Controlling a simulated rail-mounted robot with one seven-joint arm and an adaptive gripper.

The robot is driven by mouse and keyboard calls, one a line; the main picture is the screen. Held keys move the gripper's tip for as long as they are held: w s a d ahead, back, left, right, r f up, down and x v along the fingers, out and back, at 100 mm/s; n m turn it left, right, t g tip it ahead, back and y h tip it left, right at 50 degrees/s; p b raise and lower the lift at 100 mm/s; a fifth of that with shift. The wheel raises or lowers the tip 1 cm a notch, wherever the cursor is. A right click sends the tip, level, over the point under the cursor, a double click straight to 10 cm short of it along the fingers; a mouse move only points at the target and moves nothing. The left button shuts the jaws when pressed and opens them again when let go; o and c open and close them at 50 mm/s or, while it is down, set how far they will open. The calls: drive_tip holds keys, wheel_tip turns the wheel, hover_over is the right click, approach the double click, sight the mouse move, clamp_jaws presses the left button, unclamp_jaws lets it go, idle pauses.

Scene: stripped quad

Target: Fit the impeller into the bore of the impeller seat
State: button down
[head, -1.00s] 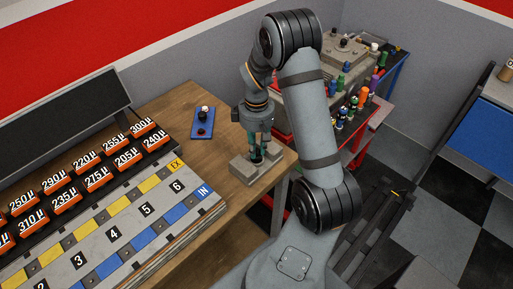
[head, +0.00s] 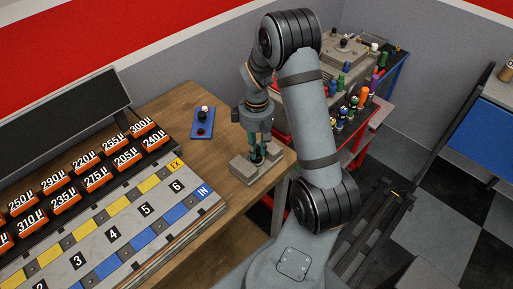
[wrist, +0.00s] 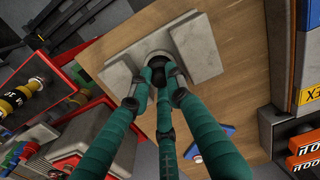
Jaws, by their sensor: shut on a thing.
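The impeller seat (head: 243,170) is a grey block near the right end of the wooden bench. In the wrist view it shows as grey slabs (wrist: 196,48) around a round, pale-rimmed bore (wrist: 157,56). My gripper (head: 257,155) points down over the seat. Its green fingers (wrist: 157,86) are closed around a dark round part, the impeller (wrist: 158,71), at the bore. The fingers hide most of the impeller. I cannot tell how deep it sits in the bore.
A blue plate (head: 202,129) with a black and a white knob lies behind the seat. A numbered rack (head: 105,238) with orange boxes fills the bench's left. A red cart (head: 360,145) with bottles stands right. Bare wood (head: 228,190) lies between rack and seat.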

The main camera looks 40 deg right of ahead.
sight(257, 150)
drive_tip(key=shift+f+b, duration=1.05)
drive_tip(key=shift+f, duration=0.2)
drive_tip(key=c, duration=1.6)
unclamp_jaws()
drive_tip(key=shift+r, duration=0.1)
drive_tip(key=shift+o, duration=0.2)
wheel_tip(257, 150, up, 12)
wheel_tip(257, 150, down, 10)
drive_tip(key=shift+f, duration=0.1)
drive_tip(key=shift+s, duration=0.1)
drive_tip(key=shift+a, duration=0.1)
